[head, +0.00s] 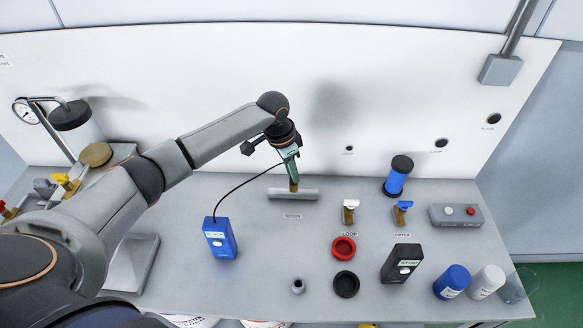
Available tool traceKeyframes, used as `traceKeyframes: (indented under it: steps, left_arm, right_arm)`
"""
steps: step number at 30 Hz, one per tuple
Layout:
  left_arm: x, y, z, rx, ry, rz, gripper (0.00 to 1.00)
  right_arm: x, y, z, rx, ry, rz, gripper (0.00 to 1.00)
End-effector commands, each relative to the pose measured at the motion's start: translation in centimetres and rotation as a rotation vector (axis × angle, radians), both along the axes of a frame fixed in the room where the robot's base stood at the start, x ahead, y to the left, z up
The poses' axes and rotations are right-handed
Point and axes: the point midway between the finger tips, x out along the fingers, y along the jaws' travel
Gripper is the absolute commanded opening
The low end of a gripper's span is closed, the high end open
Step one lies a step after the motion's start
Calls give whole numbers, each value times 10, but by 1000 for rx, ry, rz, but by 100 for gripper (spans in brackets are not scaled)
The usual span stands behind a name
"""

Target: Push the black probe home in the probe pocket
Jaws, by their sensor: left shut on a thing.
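My left gripper (291,160) is shut on the probe, pointing down over the bench. The probe is mostly hidden by the fingers; a thin black cable runs from there to a blue handheld meter (219,239). A brass-coloured piece (293,186) shows just below the fingers, at a long pale grey block (310,194) on the bench. I cannot tell whether the probe touches the block or sits in it. No pocket opening is clearly visible. My right gripper is not in view.
White-handled (350,207) and blue-handled (402,208) valves stand right of the block. A blue cylinder with black ends (397,178), a red ring (343,248), a black ring (346,284) and a black device (401,264) lie further right.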

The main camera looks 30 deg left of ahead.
Motion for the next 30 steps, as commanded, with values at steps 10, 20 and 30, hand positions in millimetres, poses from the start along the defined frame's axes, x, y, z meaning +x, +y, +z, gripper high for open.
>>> traceKeyframes:
  steps: [10, 20, 30]
  left_arm:
    - [0, 0, -2, -1, -1, 0, 52]
    - [0, 0, -2, -1, -1, 0, 61]
    - [-6, 6, 47, 0, -7, 0, 61]
  right_arm:
    - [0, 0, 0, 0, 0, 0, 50]
    - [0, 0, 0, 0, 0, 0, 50]
    - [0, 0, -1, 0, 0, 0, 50]
